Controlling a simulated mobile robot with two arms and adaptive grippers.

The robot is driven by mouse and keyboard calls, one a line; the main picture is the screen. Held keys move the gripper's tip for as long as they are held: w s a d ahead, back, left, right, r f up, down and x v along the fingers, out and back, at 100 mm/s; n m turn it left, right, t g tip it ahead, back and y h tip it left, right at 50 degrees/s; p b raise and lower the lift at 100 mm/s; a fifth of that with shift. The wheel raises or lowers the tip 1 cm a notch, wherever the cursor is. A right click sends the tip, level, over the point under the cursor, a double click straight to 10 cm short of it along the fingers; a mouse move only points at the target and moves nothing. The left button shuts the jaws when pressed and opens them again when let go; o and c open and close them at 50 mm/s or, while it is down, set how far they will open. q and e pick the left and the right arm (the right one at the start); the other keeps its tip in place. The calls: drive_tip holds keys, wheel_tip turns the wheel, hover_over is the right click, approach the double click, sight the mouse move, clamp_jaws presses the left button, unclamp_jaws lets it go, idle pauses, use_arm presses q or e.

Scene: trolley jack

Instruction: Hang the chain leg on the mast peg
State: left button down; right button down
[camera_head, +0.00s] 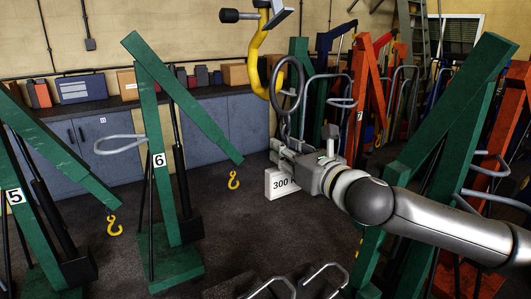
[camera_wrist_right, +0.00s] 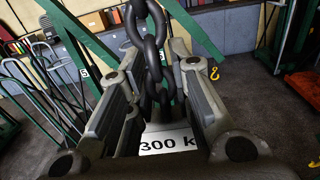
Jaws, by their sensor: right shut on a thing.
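The dark chain leg (camera_head: 284,128) hangs from a large dark ring (camera_head: 288,82), which sits on a yellow hook (camera_head: 257,58) at the top of the head view. My right gripper (camera_head: 285,150) is shut on the lower part of the chain. In the right wrist view the chain (camera_wrist_right: 152,52) runs down between the two fingers (camera_wrist_right: 157,85). A white tag reading "300 k" (camera_head: 283,185) shows just below the gripper, partly hidden by it. A dark knob on a short rod (camera_head: 230,15) is left of the hook's top; I cannot tell if it is the mast peg. My left gripper is not in view.
Green crane number 6 (camera_head: 160,180) and number 5 (camera_head: 40,220) stand at left with small yellow hooks. Green and orange cranes (camera_head: 359,100) crowd the right. Grey cabinets (camera_head: 105,145) line the back wall. Dark floor between is open.

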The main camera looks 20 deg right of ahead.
drive_tip(key=shift+s+d+r+b, duration=0.1)
drive_tip(key=shift+s+d+b, duration=0.1)
drive_tip(key=shift+s, duration=1.05)
drive_tip(key=shift+s+d+r+b, duration=0.1)
drive_tip(key=shift+s+d+b, duration=0.1)
drive_tip(key=shift+s, duration=1.05)
drive_tip(key=shift+f, duration=0.1)
